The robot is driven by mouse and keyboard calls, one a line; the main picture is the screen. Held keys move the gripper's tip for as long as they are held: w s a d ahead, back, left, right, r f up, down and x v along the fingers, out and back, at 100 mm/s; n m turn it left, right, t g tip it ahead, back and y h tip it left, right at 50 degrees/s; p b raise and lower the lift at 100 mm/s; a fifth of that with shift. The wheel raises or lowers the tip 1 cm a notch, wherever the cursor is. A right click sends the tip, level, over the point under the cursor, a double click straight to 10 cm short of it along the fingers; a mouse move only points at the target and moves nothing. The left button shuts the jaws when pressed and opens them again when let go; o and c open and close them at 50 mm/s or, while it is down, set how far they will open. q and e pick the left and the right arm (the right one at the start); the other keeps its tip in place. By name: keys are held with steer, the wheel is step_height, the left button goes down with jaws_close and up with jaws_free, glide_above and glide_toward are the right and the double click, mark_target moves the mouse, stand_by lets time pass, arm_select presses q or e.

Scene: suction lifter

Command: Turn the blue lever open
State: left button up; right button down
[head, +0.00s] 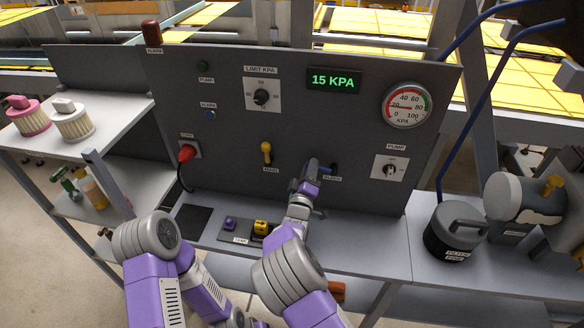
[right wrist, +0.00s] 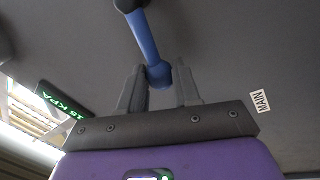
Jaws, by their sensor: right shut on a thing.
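The blue lever (head: 333,168) is on the grey upright panel, above the BLEED label. In the right wrist view the blue lever (right wrist: 147,38) runs from a dark pivot to a rounded end between my fingers. My right gripper (head: 314,164) is at the lever and partly hides it in the head view. In the right wrist view my right gripper (right wrist: 161,84) is shut on the lever's rounded end. My left arm shows at the lower left, but its gripper is out of view.
A yellow lever (head: 266,152) marked MAIN is left of the blue one. The display (head: 334,79) reads 15 KPA, with a round gauge (head: 407,105) to its right. A red plug (head: 187,153) and cable are at left. A yellow item (head: 261,227) lies on the ledge below.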

steer(key=shift+a+f+n+y+b, duration=0.1)
steer(key=shift+f+n+y+b, duration=0.1)
steer(key=shift+f+n, duration=0.4)
steer(key=shift+f+n+y+b, duration=0.15)
steer(key=shift+f+n+b, duration=0.05)
steer(key=shift+n, duration=0.65)
steer(key=shift+a+f+n+y+b, duration=0.1)
steer(key=shift+f+n+y+b, duration=0.1)
steer(key=shift+f+n, duration=0.4)
steer(key=shift+d+r+n, duration=0.1)
steer(key=shift+r+n, duration=0.05)
steer(key=shift+n, duration=0.1)
steer(key=c, duration=0.8)
jaws_free()
steer(key=v, duration=0.7)
steer(key=shift+s, duration=0.3)
